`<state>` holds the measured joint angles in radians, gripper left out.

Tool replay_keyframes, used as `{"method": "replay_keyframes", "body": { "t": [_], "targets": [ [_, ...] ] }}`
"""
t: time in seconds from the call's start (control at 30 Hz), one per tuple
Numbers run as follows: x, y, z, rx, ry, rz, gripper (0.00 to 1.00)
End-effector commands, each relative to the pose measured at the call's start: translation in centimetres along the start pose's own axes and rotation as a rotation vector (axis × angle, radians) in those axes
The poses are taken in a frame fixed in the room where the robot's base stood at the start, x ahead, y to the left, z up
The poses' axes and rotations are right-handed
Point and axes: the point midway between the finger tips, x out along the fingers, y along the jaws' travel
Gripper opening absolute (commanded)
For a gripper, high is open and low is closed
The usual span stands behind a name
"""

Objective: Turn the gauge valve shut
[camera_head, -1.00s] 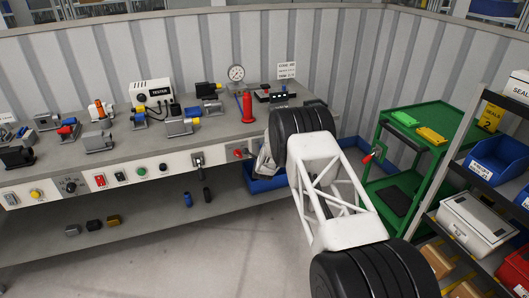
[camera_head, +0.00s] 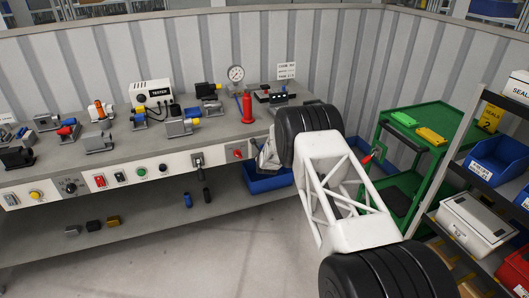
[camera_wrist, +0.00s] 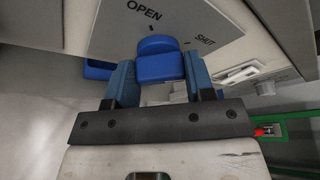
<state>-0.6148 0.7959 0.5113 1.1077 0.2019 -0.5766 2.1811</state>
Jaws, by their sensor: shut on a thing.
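The gauge valve's blue handle (camera_wrist: 160,64) shows in the wrist view under a grey plate (camera_wrist: 185,25) lettered OPEN and SHUT. The handle's upper end lies close to the mark below OPEN, on the side toward SHUT. My gripper (camera_wrist: 158,80) has one blue finger on each side of the handle and is shut on it. In the head view my arm hides the valve and most of my gripper near the bench's right front end. The round gauge (camera_head: 236,73) stands on the bench; its needle is too small to read.
A red cylinder (camera_head: 247,105) stands on the bench near the gauge. A blue bin (camera_head: 268,180) sits below the bench's right end. A green trolley (camera_head: 440,115) and a dark shelf rack with bins stand at right, close to my arm.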

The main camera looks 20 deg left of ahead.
Motion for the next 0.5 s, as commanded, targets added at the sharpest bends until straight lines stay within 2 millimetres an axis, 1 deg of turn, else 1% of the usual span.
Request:
{"method": "replay_keyframes", "body": {
  "t": [0.23, 0.27, 0.4, 0.5],
  "targets": [
    [0.01, -0.02, 0.1, -0.001, -0.001, -0.001, 0.25],
    [0.01, -0.02, 0.11, -0.001, -0.001, -0.001, 0.52],
    [0.01, -0.02, 0.08, -0.001, -0.001, -0.001, 0.73],
    [0.01, -0.01, 0.05, -0.001, -0.001, 0.0, 0.74]
  ]
}}
